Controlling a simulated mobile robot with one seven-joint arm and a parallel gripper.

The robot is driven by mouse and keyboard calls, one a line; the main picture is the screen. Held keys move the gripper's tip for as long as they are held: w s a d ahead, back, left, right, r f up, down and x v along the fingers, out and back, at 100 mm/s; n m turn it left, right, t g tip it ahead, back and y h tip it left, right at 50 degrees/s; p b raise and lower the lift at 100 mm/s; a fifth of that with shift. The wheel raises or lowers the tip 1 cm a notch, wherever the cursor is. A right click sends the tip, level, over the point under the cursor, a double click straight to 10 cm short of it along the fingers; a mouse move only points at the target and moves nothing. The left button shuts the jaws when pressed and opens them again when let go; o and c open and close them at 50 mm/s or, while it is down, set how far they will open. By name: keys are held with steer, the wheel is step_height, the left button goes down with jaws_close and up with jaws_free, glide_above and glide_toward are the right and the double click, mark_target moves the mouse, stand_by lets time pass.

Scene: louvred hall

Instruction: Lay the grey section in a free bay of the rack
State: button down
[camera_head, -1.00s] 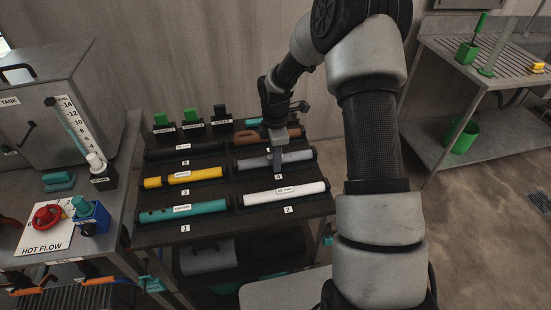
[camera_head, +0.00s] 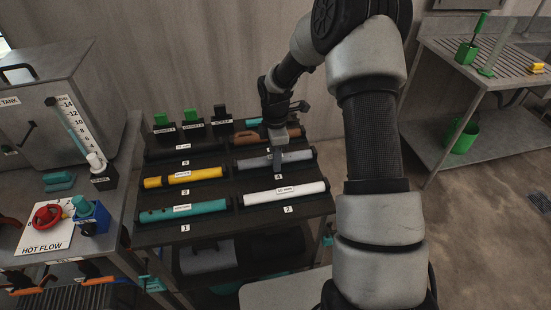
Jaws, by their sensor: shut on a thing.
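The grey section (camera_head: 296,156) lies along bay 4 of the dark rack (camera_head: 215,222), in the right column behind the white section. My gripper (camera_head: 278,168) is over its middle-left part, pointing down, with its jaws shut on it. The section looks level and in line with the bay; I cannot tell whether it fully rests on the rack. The other bays in view hold a teal section (camera_head: 182,212) at 1, a white section (camera_head: 284,193) at 2, a yellow section (camera_head: 183,177) at 3, a black section (camera_head: 183,148) behind it, and a brown section (camera_head: 252,137) behind the grey one.
Green and black blocks (camera_head: 191,117) stand behind the rack. The left bench carries a tank (camera_head: 35,95), a gauge, a red valve wheel (camera_head: 47,216) and a blue part. A metal table (camera_head: 500,75) with green tools stands at right. Floor between is clear.

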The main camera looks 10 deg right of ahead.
steer(key=shift+s+d+f, duration=0.15)
steer(key=shift+s+f, duration=0.15)
steer(key=shift+f, duration=0.35)
steer(key=c, duration=1.7)
jaws_free()
steer(key=shift+c, duration=0.2)
steer(key=o, duration=0.3)
steer(key=shift+w+f, duration=0.1)
steer(key=shift+o, duration=0.2)
steer(key=shift+r, duration=0.3)
step_height(320, 180, up, 7)
steer(key=p, duration=0.5)
steer(key=shift+w, duration=0.15)
